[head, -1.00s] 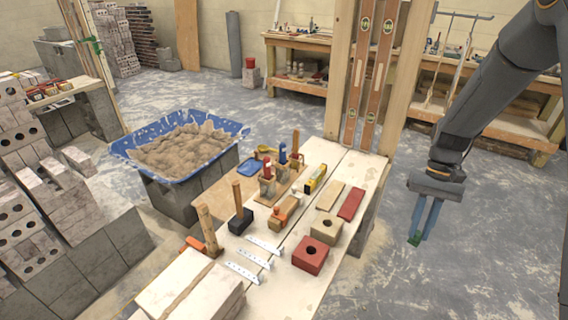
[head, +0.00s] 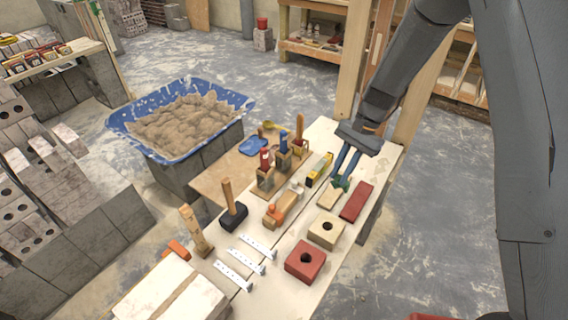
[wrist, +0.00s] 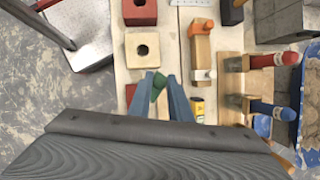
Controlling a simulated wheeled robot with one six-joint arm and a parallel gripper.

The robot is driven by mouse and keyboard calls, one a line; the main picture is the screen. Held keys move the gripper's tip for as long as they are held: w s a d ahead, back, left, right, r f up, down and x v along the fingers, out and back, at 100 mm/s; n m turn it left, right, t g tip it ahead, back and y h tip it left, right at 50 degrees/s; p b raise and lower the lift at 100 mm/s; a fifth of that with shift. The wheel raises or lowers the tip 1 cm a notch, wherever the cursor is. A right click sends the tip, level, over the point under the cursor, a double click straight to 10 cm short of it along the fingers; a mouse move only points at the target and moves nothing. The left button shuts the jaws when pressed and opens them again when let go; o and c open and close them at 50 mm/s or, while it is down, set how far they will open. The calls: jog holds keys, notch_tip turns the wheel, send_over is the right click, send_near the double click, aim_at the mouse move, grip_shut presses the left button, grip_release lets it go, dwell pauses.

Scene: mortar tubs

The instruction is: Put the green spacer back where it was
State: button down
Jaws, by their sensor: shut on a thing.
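The small green spacer (head: 342,183) is between the fingertips of my gripper (head: 343,176), which is shut on it. It also shows in the wrist view (wrist: 158,84), partly covered by the blue fingers. My gripper is over the far right part of the workbench (head: 283,290), with the spacer in front of a flat tan block (head: 329,197). A flat red block (head: 356,203) lies just right of it. I cannot tell whether the spacer touches the tan block.
A tan holed block (head: 326,232) and a red holed block (head: 305,264) lie nearer. A yellow level (head: 319,168), an orange-handled tool (head: 281,210), a mallet (head: 232,217) and white strips (head: 259,246) lie to the left. A blue mortar tub (head: 150,145) stands beyond.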

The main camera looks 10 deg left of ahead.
jog(key=s+a+m+t+y+p, duration=0.1)
jog(key=a+m+t+y+p, duration=0.2)
jog(key=a+m, duration=1.05)
jog(key=a+f+n+b, duration=0.1)
jog(key=f+b, duration=0.2)
jog(key=a+f+n+h+b, duration=0.1)
jog(key=f+b, duration=0.2)
jog(key=f, duration=0.1)
jog(key=a+f+n+b, duration=0.1)
jog(key=f+b, duration=0.2)
jog(key=shift+s+a+f+t, duration=0.1)
jog(key=shift+f+t, duration=0.15)
jog(key=shift+t, duration=0.05)
jog(key=shift+f+b, duration=0.35)
jog(key=shift+f, duration=0.05)
jog(key=c, duration=1.6)
grip_release()
jog(key=shift+o, duration=0.2)
jog(key=shift+r, duration=0.1)
